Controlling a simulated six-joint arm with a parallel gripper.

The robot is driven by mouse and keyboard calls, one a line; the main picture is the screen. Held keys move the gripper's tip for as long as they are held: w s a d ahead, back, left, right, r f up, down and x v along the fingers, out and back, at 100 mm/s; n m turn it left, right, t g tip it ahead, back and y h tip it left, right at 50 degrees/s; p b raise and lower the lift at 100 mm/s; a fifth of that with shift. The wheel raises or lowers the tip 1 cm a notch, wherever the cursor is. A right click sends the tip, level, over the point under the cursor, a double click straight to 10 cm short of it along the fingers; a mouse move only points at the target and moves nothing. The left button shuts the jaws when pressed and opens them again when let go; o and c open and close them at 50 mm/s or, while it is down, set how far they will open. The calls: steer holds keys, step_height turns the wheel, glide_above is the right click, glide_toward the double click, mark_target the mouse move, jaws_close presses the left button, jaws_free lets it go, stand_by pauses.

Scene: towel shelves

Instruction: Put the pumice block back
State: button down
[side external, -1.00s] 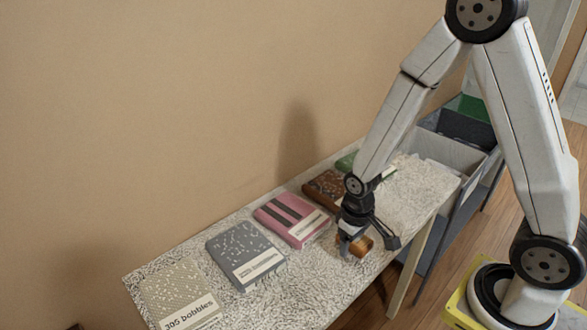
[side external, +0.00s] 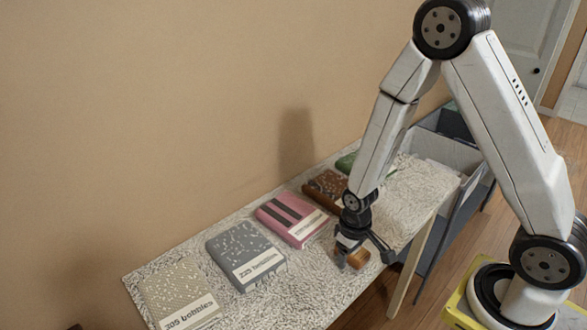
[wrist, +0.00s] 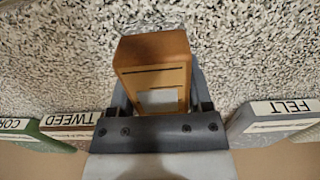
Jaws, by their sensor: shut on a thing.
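The pumice block (side external: 358,259) is a small orange-brown block with a pale label, near the front edge of the speckled shelf top (side external: 310,295). My gripper (side external: 350,258) points down and is shut on it. In the wrist view the block (wrist: 152,55) stands between the fingers, its label facing the camera, with part of its sides hidden by my gripper (wrist: 158,98). I cannot tell whether the block touches the speckled surface.
Along the wall lie a beige sample (side external: 180,288), a grey one (side external: 240,245), a pink striped one (side external: 285,212), a brown one (side external: 325,186) and a green one (side external: 347,163). A grey bin (side external: 455,150) stands beyond the right end. The front strip is clear.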

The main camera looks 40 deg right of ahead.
mark_target(360, 252)
steer(key=shift+f, duration=0.1)
jaws_free()
stand_by(0.4)
steer(key=shift+r, duration=6.1)
steer(key=shift+r, duration=0.1)
steer(key=shift+s+d+r+t, duration=0.2)
steer(key=shift+s+r+t, duration=0.85)
steer(key=shift+s+t, duration=0.2)
steer(key=shift+w, duration=0.1)
